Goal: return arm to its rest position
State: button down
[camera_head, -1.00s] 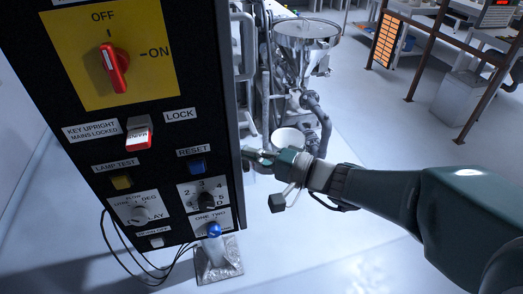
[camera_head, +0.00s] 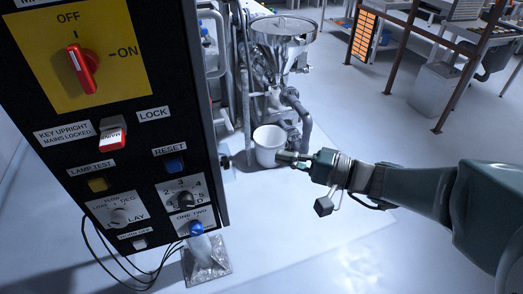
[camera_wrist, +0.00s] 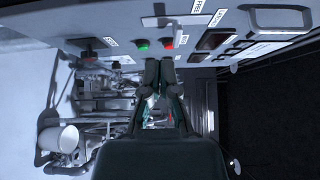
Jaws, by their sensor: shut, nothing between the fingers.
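My gripper (camera_head: 288,157) is at the end of my dark green arm, which reaches in from the right in the head view. Its tip overlaps the right side of a white bucket in the picture; I cannot tell whether they touch. In the wrist view my gripper (camera_wrist: 159,62) points toward a panel with a green button (camera_wrist: 143,45) and a red button (camera_wrist: 168,43). The fingers are together with nothing between them. The black control panel (camera_head: 150,190) stands to the left, apart from my gripper.
The white bucket (camera_head: 268,145) stands below the steel hopper (camera_head: 285,35). A brown-framed table (camera_head: 455,60) is at the back right. Open floor (camera_head: 370,110) lies between.

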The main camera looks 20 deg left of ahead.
jog(key=s+d+f+n+g+h, duration=0.1)
jog(key=s+d+f+h, duration=0.3)
jog(key=s+d+h, duration=0.55)
jog(key=s+d+t+h, duration=0.2)
jog(key=d+t+h, duration=0.3)
jog(key=d, duration=0.9)
jog(key=h, duration=0.3)
jog(key=shift+s+r+t, duration=0.15)
jog(key=shift+r+t, duration=0.15)
jog(key=shift+r, duration=0.1)
jog(key=shift+h, duration=0.25)
